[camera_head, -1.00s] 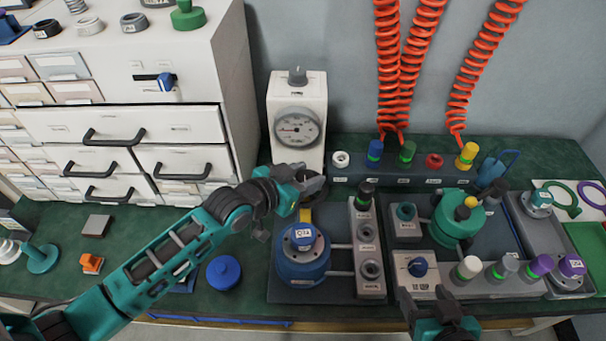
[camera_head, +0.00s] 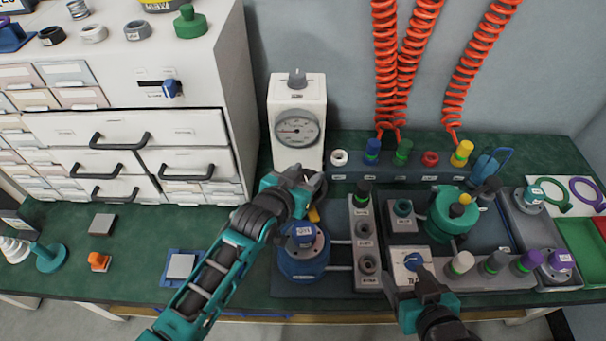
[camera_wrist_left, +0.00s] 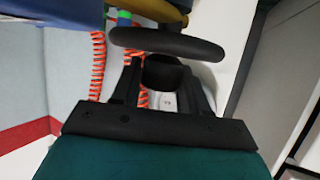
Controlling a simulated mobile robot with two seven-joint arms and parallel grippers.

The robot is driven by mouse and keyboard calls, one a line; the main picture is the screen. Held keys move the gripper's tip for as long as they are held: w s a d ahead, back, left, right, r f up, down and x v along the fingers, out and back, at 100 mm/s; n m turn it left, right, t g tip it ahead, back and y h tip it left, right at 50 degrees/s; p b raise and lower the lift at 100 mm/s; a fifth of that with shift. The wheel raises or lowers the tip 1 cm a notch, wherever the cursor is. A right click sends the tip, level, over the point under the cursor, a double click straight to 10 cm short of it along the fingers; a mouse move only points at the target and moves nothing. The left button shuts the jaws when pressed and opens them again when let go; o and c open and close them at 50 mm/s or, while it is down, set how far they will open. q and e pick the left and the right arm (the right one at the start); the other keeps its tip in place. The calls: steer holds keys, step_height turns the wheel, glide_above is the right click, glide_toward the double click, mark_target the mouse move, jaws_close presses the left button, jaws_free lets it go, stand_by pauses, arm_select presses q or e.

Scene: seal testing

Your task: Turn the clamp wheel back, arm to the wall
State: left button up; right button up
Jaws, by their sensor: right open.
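The clamp wheel (camera_wrist_left: 167,43) is a dark disc seen almost edge-on in the left wrist view, with a yellow arm (camera_wrist_left: 150,9) behind it. In the head view only a little of the yellow arm (camera_head: 313,213) shows, above the blue pot (camera_head: 300,267); the wheel is hidden there. My left gripper (camera_head: 307,181) is in front of the gauge's foot. In the left wrist view its fingers (camera_wrist_left: 164,68) stand apart just short of the disc, with a dark block between them; I cannot tell whether they grip it. My right gripper (camera_head: 408,280) is open, by the white knob box (camera_head: 405,283).
The white gauge (camera_head: 297,128) stands right behind my left gripper. A white drawer cabinet (camera_head: 215,125) is to the left. A grey block with sockets (camera_head: 363,241) is right of the pot. Red coiled hoses (camera_head: 468,75) hang at the back.

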arm_select(q)
steer(key=o, duration=0.4)
steer(key=shift+c, duration=0.2)
steer(key=p+v, duration=0.2)
steer(key=v, duration=1.1)
steer(key=shift+f, duration=0.1)
steer(key=shift+c, duration=0.5)
